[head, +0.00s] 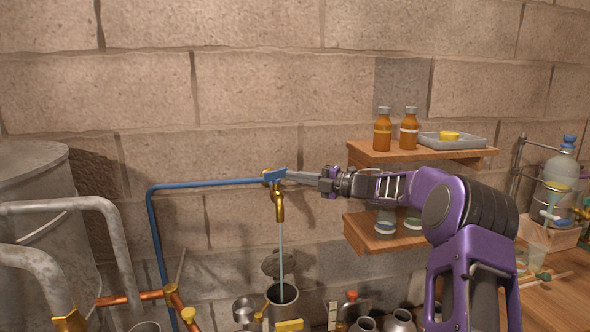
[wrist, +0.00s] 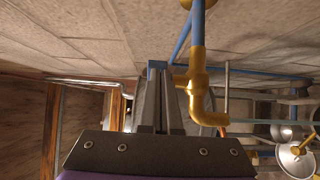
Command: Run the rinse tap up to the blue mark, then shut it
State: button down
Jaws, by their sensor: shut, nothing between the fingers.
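The brass rinse tap (head: 278,203) sits at the end of a blue pipe on the wall, with a blue lever (head: 273,176) on top. A thin pale stream of water (head: 281,255) runs from its spout down into a grey metal vessel (head: 283,312). No blue mark or water level can be made out in the vessel. My gripper (head: 291,176) is shut and empty, its tips at the right end of the lever, apparently touching it. In the wrist view the shut fingers (wrist: 157,72) reach the blue lever's end (wrist: 157,64), beside the brass tap (wrist: 201,88).
Wooden shelves (head: 372,154) with amber bottles (head: 382,133) and a grey tray (head: 452,142) are right of the tap, behind my arm. A large metal drum (head: 30,170) and pipes (head: 112,232) stand left. Small metal pots (head: 398,321) crowd the bottom.

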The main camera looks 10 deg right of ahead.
jog(key=shift+w+r, duration=0.1)
jog(key=shift+w, duration=0.7)
dwell(0.4)
jog(key=shift+s, duration=0.1)
